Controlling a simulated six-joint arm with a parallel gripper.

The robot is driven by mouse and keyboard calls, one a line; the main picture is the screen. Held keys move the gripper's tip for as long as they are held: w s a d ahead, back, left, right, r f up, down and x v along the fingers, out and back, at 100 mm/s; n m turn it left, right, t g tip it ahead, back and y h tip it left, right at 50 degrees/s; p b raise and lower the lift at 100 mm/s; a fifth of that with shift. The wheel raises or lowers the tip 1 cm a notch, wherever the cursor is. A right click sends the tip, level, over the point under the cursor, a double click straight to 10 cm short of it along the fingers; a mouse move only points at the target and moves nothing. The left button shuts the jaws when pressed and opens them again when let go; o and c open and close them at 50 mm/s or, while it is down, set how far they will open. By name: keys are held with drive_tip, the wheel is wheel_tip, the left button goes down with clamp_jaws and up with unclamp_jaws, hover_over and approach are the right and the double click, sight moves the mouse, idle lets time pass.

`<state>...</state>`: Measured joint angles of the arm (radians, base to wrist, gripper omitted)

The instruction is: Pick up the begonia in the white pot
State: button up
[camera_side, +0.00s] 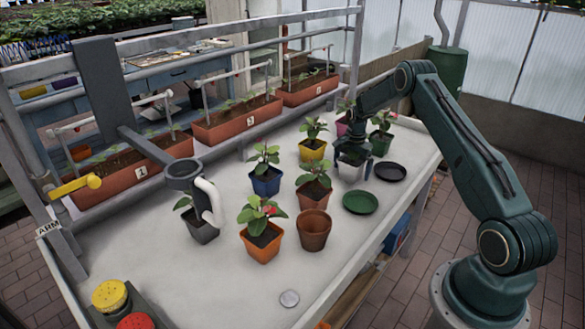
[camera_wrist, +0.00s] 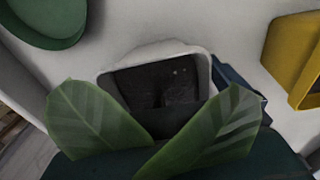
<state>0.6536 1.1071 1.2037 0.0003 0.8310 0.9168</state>
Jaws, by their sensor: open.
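The white pot (camera_side: 350,172) stands upright on the bench at the right, below my gripper (camera_side: 352,153). In the wrist view its rim (camera_wrist: 204,66) frames dark soil at the middle, and two broad green leaves (camera_wrist: 97,118) spread across the lower part. My gripper is open at the plant, just above the pot. Its fingers overlap the plant in the side view, and most of the plant is hidden there. I cannot tell whether the fingers touch the pot or the stem.
A dark green pot (camera_side: 380,145) stands close on the right and a pink pot (camera_side: 343,127) behind. A yellow pot (camera_side: 312,150) and terracotta pot (camera_side: 307,195) stand left. Green (camera_side: 360,202) and black (camera_side: 391,172) saucers lie in front and right.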

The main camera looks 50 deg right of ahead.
sight(352, 163)
drive_tip(key=shift+c, duration=0.2)
drive_tip(key=c, duration=1.2)
drive_tip(key=shift+o, duration=0.2)
drive_tip(key=shift+r, duration=0.1)
wheel_tip(352, 163, up, 20)
